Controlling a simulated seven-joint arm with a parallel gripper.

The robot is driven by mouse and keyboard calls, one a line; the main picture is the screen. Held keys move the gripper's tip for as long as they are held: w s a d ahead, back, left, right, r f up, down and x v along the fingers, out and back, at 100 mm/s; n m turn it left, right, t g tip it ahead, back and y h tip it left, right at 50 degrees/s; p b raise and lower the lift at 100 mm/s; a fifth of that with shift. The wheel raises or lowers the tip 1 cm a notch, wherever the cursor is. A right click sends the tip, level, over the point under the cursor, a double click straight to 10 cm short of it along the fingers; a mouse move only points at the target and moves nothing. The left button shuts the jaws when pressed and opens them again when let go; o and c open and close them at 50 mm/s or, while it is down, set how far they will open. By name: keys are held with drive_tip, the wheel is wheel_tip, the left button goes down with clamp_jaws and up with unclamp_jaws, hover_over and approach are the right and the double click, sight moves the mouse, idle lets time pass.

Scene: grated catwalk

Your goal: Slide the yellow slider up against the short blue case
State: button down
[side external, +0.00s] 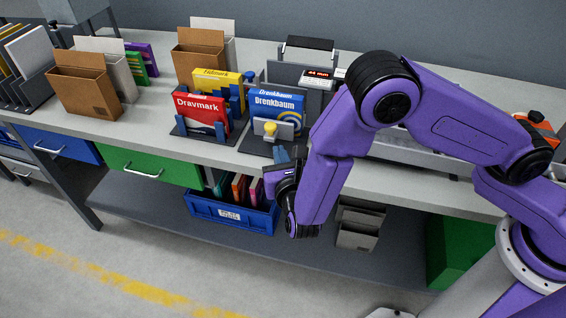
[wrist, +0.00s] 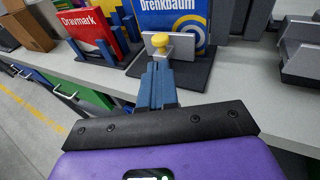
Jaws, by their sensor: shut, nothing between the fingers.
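The yellow slider is a yellow knob (side external: 270,129) on an upright pale plate, standing at the front of a dark base; the knob also shows in the wrist view (wrist: 160,40). The short blue case (side external: 277,106), lettered "Drenkbaum", stands upright just behind the plate; its lower part is hidden by it. It also shows in the wrist view (wrist: 176,12). I cannot tell whether the plate touches the case. My gripper (side external: 282,153) has its blue fingers shut and empty, at the table's front edge, on the near side of the slider. In the wrist view the fingertips (wrist: 157,68) are just below the knob, seemingly apart from it.
A red "Dravmark" case (side external: 202,112) and a yellow case (side external: 220,80) stand in a blue-posted rack to the left. Grey equipment (wrist: 302,48) stands to the right. Brown holders (side external: 85,83) are farther left. A blue bin (side external: 232,214) sits on the shelf below.

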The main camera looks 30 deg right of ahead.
sight(271, 130)
drive_tip(key=x, duration=0.8)
drive_tip(key=shift+w, duration=0.15)
